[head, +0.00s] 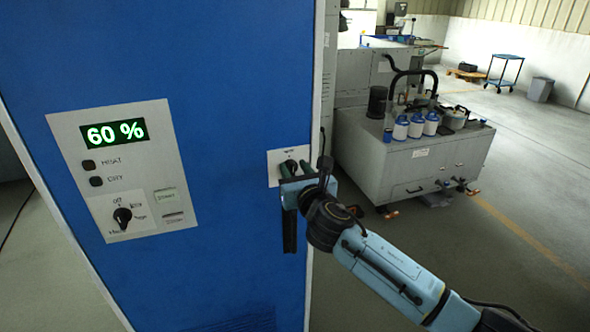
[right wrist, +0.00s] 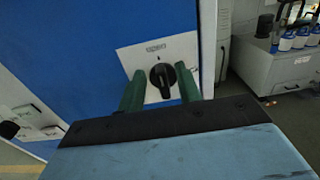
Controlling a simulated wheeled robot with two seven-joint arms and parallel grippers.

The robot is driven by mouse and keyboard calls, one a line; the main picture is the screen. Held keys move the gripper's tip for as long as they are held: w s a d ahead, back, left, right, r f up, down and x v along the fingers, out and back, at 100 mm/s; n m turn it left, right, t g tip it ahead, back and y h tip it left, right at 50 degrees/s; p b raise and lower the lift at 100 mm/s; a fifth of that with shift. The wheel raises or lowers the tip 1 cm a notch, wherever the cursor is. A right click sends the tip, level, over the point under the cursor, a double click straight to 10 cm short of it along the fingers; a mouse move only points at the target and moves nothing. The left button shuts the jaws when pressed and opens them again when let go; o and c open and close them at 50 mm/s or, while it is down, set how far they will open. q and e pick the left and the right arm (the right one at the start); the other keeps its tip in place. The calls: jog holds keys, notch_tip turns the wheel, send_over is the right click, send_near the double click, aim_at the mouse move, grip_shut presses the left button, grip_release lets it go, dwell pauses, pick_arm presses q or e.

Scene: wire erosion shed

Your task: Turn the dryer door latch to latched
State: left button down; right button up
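The dryer (head: 225,75) is a tall blue cabinet filling the left half of the head view. Its door latch is a black rotary knob (right wrist: 163,76) on a white plate (right wrist: 135,57) near the door's right edge. In the right wrist view the knob's grip stands roughly upright, with a small mark above it. My right gripper (head: 293,172) is in front of the plate and partly hides the knob (head: 290,165) in the head view. Its two green fingers (right wrist: 160,92) are apart, one on each side of the knob; I cannot tell whether they touch it. My left gripper is not in view.
A control panel (head: 150,150) with a green "60 %" display and a black selector knob (head: 122,217) is left of the latch. A grey machine cabinet (head: 375,155) with blue-and-white bottles stands to the right. The floor at the lower right is open beyond my arm.

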jog(key=shift+w, duration=0.2)
grip_shut()
